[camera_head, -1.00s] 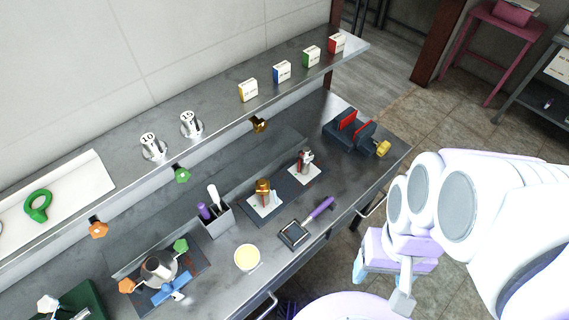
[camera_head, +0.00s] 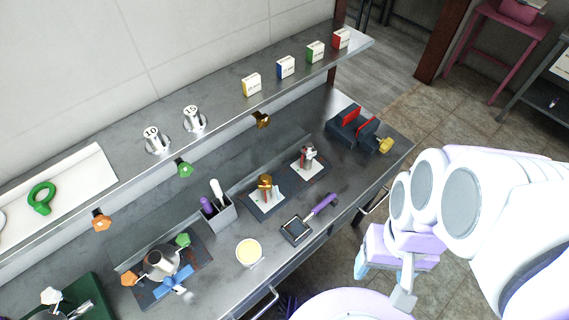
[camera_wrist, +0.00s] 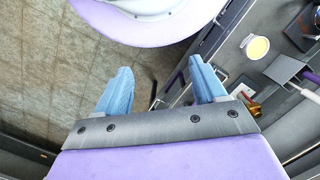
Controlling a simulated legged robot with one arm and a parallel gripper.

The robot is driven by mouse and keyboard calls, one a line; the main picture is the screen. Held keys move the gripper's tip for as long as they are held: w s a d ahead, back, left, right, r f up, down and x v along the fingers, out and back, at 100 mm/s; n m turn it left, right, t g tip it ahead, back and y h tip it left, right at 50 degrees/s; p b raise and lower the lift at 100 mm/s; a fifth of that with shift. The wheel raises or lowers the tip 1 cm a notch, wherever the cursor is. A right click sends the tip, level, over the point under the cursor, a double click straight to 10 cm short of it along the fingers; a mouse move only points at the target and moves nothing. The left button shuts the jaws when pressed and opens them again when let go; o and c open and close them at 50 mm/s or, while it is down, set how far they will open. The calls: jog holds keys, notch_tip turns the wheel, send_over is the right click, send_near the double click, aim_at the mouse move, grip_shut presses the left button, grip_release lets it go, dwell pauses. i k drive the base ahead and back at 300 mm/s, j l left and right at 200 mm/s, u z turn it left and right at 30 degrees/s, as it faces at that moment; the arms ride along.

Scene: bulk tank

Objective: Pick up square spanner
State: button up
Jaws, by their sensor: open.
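A tool with a purple handle and a dark square head (camera_head: 297,230) lies flat on the metal bench. It may be the square spanner, but I cannot tell for sure. A grey holder (camera_head: 222,214) behind it to the left contains a purple-handled tool (camera_head: 207,206) and a white-handled tool (camera_head: 215,190); their lower ends are hidden. My gripper (camera_head: 382,280) is at the right, off the bench's front edge and apart from the tools. In the wrist view my gripper (camera_wrist: 160,75) has its two blue fingers wide apart with nothing between them.
A cup of yellow contents (camera_head: 249,252) stands near the front edge. Two small fittings on plates (camera_head: 265,190) and a dark vice with red jaws (camera_head: 351,124) stand further right. A shelf (camera_head: 224,100) runs above the bench back. Drawer handles (camera_head: 264,303) stick out in front.

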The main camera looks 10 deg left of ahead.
aim_at(315, 211)
jog(key=k+j+u, duration=0.15)
jog(key=j+u, duration=0.3)
jog(key=k+j+u, duration=0.1)
jog(key=j+u, duration=0.2)
jog(key=u, duration=0.15)
